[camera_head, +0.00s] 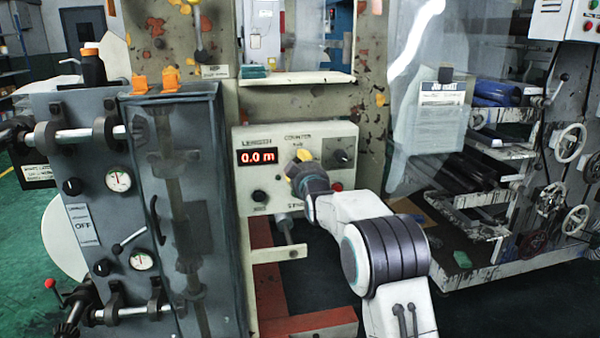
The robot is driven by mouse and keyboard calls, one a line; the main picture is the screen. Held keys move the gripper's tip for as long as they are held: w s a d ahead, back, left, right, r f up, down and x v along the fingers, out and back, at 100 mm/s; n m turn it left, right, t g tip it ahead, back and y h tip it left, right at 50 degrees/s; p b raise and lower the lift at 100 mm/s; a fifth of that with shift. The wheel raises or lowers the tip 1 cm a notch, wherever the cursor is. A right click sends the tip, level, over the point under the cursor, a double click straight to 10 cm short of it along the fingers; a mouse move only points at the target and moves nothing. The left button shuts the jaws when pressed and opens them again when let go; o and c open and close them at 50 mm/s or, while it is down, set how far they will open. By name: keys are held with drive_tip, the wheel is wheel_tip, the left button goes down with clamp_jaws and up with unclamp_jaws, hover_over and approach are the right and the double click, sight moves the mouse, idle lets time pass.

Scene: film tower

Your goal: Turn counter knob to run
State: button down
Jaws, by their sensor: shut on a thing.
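The counter panel (275,139) is a cream box with a red "0.0 m" display (257,156). Small lettering stands above and below the middle of its face, too small to read surely. My gripper (299,164), with yellow and grey parts, is at the middle of this face, right of the display. It is shut on the counter knob, which it mostly hides, so the knob's pointing direction cannot be told. A dark knob (342,157) sits to the right, a black knob (259,196) at lower left, and a red button (337,186) lies right of my gripper.
A grey cabinet (190,220) with gauges and levers stands close on the left. A red and cream frame (310,322) lies below the panel. A shelf (296,77) is above it. Handwheels (571,142) and a rack with rolls stand at right.

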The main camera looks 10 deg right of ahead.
drive_tip(key=n+b, duration=0.1)
drive_tip(key=n, duration=0.1)
drive_tip(key=n+b, duration=0.1)
drive_tip(key=shift+a+r+n, duration=0.15)
drive_tip(key=shift+r+n, duration=0.15)
drive_tip(key=shift+n, duration=0.1)
drive_tip(key=n+b, duration=0.2)
drive_tip(key=n, duration=0.1)
drive_tip(key=shift+f+n+b, duration=0.1)
drive_tip(key=shift+n+b, duration=0.2)
drive_tip(key=shift+b, duration=0.05)
drive_tip(key=n+b, duration=0.2)
drive_tip(key=n, duration=0.1)
drive_tip(key=shift+b, duration=0.3)
drive_tip(key=shift+a+n+b, duration=0.1)
drive_tip(key=shift+n+b, duration=0.45)
drive_tip(key=shift+n, duration=1.25)
drive_tip(key=c, duration=1.1)
unclamp_jaws()
drive_tip(key=shift+a, duration=0.15)
drive_tip(key=shift+o, duration=1.2)
drive_tip(key=shift+f, duration=0.15)
